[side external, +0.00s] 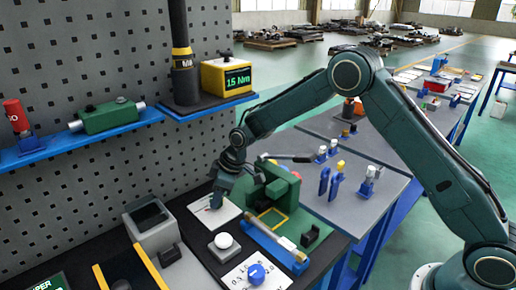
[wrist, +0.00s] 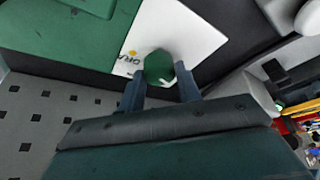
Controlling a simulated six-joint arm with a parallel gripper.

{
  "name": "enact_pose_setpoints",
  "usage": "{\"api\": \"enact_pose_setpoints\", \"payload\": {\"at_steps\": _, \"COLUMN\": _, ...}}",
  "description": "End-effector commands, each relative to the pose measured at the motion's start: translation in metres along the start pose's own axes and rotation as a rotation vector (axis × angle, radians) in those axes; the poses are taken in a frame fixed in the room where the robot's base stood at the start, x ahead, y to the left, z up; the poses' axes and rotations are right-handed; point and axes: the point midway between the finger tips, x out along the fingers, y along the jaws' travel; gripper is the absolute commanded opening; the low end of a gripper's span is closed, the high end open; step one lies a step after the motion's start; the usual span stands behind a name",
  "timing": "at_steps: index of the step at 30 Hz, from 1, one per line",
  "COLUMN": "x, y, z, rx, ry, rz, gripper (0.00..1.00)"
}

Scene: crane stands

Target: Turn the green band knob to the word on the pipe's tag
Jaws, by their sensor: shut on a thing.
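The green knob (wrist: 159,66) sits on a white card plate (wrist: 185,35) in the wrist view, with a small pale mark on its near side. My gripper (wrist: 160,78) is shut on the knob, one finger on each side. In the side view my gripper (side external: 216,203) reaches down to the white plate (side external: 204,215) and hides the knob. A dark upright pipe (side external: 178,22) at the back wears a yellow band tag (side external: 182,52); its marking is too small to read surely.
A green block vise (side external: 277,188) stands close right of my gripper. A white button (side external: 223,240) on a grey box and a blue knob (side external: 256,273) on a white dial are nearer. A yellow box reading "15 Nm" (side external: 227,77) stands on the blue shelf.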

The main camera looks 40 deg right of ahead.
Motion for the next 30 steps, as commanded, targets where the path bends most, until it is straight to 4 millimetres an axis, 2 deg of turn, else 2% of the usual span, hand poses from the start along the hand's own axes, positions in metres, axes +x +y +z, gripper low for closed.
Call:
{"api": "enact_pose_setpoints", "payload": {"at_steps": 11, "x": -0.0003, "y": -0.0020, "z": 0.0000, "rx": 0.137, "ry": -0.002, "rz": 0.057, "gripper": 0.11}}
{"api": "enact_pose_setpoints", "payload": {"at_steps": 30, "x": 0.0006, "y": -0.0053, "z": -0.0018, "rx": 0.666, "ry": -0.001, "rz": 0.278, "gripper": 0.11}}
